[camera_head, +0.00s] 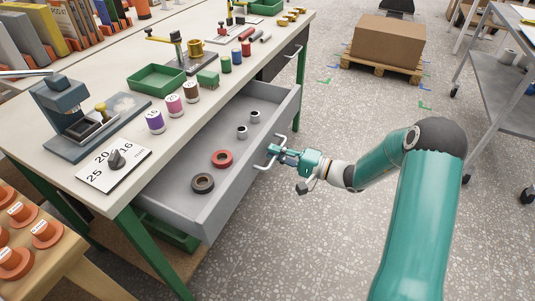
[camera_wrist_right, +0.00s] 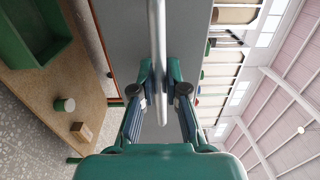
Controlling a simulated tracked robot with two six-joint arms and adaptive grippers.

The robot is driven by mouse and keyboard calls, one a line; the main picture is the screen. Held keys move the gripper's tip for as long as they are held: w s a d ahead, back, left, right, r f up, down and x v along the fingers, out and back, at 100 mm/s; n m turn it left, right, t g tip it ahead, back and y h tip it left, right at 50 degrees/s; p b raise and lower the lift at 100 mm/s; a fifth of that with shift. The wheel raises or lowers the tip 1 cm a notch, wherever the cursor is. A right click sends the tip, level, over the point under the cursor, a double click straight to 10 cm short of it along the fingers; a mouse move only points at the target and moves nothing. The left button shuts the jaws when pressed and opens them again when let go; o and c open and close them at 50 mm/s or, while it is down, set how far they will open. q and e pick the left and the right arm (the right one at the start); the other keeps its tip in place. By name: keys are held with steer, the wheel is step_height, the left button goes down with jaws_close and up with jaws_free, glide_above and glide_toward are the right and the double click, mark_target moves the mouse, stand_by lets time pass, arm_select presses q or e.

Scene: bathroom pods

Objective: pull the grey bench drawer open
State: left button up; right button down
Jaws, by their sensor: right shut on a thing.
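The grey bench drawer (camera_head: 238,198) stands pulled out from the workbench, and its inside shows. Its front panel (camera_wrist_right: 122,25) fills the middle of the right wrist view. The bar handle (camera_head: 262,167) is on the drawer's front; it runs upright through the right wrist view (camera_wrist_right: 157,28). My right gripper (camera_head: 276,152) is shut on the handle, with one finger on each side of the bar in the right wrist view (camera_wrist_right: 159,82). My left gripper is not in view.
In the drawer lie a red ring (camera_head: 222,158), a dark ring (camera_head: 203,183) and small grey cylinders (camera_head: 241,131). The benchtop (camera_head: 205,110) holds spools, a green tray (camera_head: 156,79) and tools. An orange-pegged stand (camera_head: 72,262) is at lower left. Floor (camera_head: 330,125) right of the drawer is clear.

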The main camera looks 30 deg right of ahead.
steer(key=b+v, duration=0.2)
steer(key=v, duration=0.6)
steer(key=shift+s+f, duration=0.3)
steer(key=shift+s, duration=0.05)
steer(key=c, duration=1.2)
jaws_free()
steer(key=shift+o, duration=0.2)
steer(key=shift+r, duration=0.15)
steer(key=shift+d, duration=0.1)
steer(key=v, duration=1.2)
